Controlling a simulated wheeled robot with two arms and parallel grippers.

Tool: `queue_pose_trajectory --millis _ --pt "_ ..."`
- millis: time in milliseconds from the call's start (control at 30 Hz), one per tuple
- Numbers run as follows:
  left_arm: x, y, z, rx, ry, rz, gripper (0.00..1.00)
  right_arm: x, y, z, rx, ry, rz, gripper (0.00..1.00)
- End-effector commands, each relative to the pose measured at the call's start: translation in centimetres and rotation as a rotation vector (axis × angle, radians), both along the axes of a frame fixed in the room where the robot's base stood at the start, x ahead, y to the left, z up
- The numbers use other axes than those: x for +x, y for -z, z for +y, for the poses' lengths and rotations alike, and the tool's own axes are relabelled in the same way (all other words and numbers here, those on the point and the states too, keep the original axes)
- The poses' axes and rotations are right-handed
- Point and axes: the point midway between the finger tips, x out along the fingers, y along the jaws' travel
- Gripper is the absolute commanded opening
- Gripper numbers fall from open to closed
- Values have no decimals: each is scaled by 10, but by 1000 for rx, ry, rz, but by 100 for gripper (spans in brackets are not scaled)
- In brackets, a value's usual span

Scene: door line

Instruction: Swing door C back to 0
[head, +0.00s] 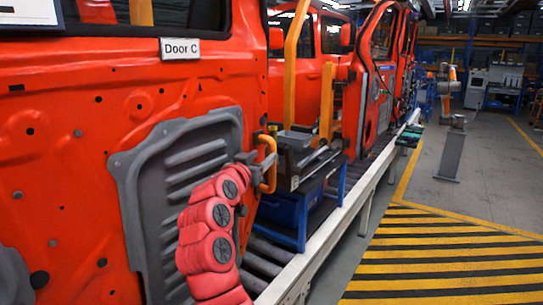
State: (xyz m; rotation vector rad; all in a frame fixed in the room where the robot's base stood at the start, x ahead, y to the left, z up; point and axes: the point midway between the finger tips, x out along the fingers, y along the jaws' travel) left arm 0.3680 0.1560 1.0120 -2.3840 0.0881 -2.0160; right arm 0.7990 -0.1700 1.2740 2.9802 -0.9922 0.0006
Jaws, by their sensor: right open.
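Door C (70,130) is a large red door panel filling the left of the head view, with a white "Door C" label (180,48) near its top edge. A grey ribbed panel (190,150) sits on its inner face. An orange handle (270,160) stands out at the door's right edge. My right gripper (257,170), at the end of a red arm from below, is open right at the handle. It is small here, and I cannot tell whether its fingers are around or beside the handle. My left gripper is not in view.
A blue stand with grey fixtures (300,205) is just right of the handle, on the roller line with a pale rail (345,232). More red car bodies (372,95) stand beyond. Yellow-black striped floor (450,255) at right is clear. A grey post (450,155) stands farther back.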

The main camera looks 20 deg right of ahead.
Motion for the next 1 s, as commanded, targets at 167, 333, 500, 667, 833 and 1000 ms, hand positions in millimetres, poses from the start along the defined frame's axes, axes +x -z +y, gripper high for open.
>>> queue_pose_trajectory --millis 167,333,500,667,833,1000 --pt "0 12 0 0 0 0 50 -38 2 28 0 -3 -5 57" --pt "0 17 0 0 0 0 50 -65 0 45 0 3 -4 57" --pt "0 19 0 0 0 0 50 -78 -2 53 -2 6 -4 57" --pt "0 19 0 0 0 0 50 -81 -3 54 -2 7 -4 57" --pt "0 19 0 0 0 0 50 -80 -3 54 -2 8 -4 57" --pt "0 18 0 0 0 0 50 -80 -3 53 -2 9 -4 57"
